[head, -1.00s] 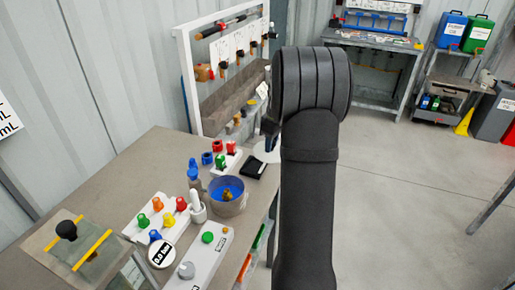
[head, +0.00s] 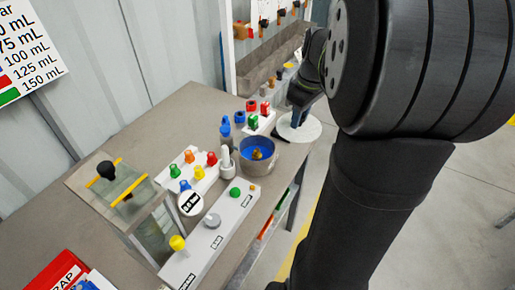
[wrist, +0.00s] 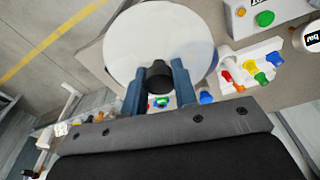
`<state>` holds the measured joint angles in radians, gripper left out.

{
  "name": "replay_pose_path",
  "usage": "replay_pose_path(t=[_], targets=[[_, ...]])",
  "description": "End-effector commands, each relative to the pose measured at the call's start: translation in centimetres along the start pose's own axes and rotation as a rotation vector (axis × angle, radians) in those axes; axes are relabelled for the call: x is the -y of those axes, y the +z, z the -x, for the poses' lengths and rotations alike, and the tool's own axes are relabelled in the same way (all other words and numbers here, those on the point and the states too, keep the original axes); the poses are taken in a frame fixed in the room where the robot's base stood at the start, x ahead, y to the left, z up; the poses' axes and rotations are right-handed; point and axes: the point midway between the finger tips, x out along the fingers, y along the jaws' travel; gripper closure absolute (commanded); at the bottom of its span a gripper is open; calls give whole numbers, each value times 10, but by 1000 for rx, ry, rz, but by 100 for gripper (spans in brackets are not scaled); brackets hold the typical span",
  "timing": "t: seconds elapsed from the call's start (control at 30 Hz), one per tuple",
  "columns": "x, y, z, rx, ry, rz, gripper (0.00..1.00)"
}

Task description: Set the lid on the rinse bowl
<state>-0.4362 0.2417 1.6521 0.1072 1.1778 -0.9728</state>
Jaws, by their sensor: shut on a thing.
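The lid (head: 299,134) is a flat white disc with a black knob. My gripper (head: 299,117) is shut on the knob, and the lid hangs roughly level near the table's right edge. In the wrist view the lid (wrist: 150,30) shows whole, with the blue fingers of my gripper (wrist: 158,80) on either side of the knob. The rinse bowl (head: 262,168) is grey, round and uncovered, with blue inside and a yellow-brown thing in it. It stands to the lid's lower left, apart from it. In the wrist view I cannot make out the bowl.
A blue-capped bottle (head: 226,133) and a white mortar-like cup (head: 227,168) stand close left of the bowl. Behind are red, blue and green caps on a white block (head: 262,124). A control panel (head: 215,236) and a glass tank (head: 150,215) stand nearer.

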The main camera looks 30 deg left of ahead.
Motion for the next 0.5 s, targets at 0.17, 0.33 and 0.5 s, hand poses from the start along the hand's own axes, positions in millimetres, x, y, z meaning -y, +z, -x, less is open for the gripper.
replay_pose_path(t=[0.17,0.33,0.5], targets=[[17,0,0,0,-1,2,98],[29,-24,-20,2,-3,5,98],[42,-58,-48,3,-3,6,98]])
